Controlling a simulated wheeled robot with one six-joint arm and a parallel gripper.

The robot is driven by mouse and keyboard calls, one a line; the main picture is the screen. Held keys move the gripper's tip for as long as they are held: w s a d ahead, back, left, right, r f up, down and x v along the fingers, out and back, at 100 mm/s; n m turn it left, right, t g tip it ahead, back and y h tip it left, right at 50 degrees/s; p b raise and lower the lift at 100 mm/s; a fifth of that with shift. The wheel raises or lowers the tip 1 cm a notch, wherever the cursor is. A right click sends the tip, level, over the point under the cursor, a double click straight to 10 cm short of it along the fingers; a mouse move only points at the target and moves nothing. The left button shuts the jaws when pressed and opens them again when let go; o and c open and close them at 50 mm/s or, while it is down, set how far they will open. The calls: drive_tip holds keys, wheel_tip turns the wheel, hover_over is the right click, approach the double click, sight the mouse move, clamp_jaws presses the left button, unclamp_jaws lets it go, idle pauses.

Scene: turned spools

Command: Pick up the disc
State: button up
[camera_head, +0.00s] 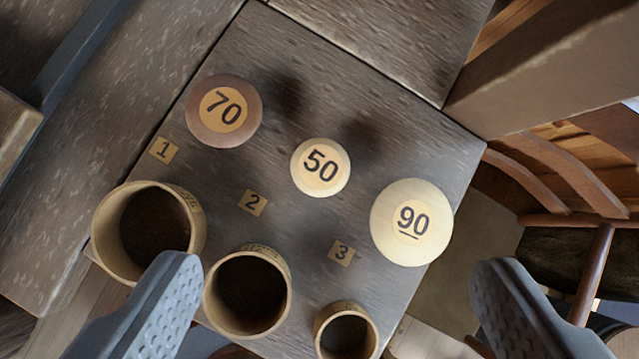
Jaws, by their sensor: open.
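Three round discs stand in a row on the dark wooden table (310,235). The brown disc marked 70 (193,118) is at the upper left. The small cream disc marked 50 (321,144) is in the middle. The larger pale disc marked 90 (385,200) is at the right, close to the table's edge. My gripper (338,268) is open, its grey fingers far apart at the lower left and lower right. Nothing is between the fingers' pads that I can see held. All three discs lie beyond the fingertips, apart from them.
Three open, hollow cups stand nearer me: a large one (110,225), a middle one (215,310) partly behind my left finger, and a small one (369,335). Number tags 1 (163,150), 2 (252,202) and 3 (341,252) lie between. A wooden chair (570,170) is at the right.

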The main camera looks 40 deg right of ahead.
drive_tip(key=w+n+g, duration=0.2)
drive_tip(key=w+g, duration=0.4)
drive_tip(key=w, duration=0.2)
hover_over(321, 168)
wheel_tip(321, 168, down, 11)
drive_tip(key=shift+w+a+f, duration=0.15)
drive_tip(key=shift+f, duration=2.9)
drive_tip(key=shift+f, duration=0.25)
drive_tip(key=shift+c, duration=0.4)
drive_tip(key=c, duration=1)
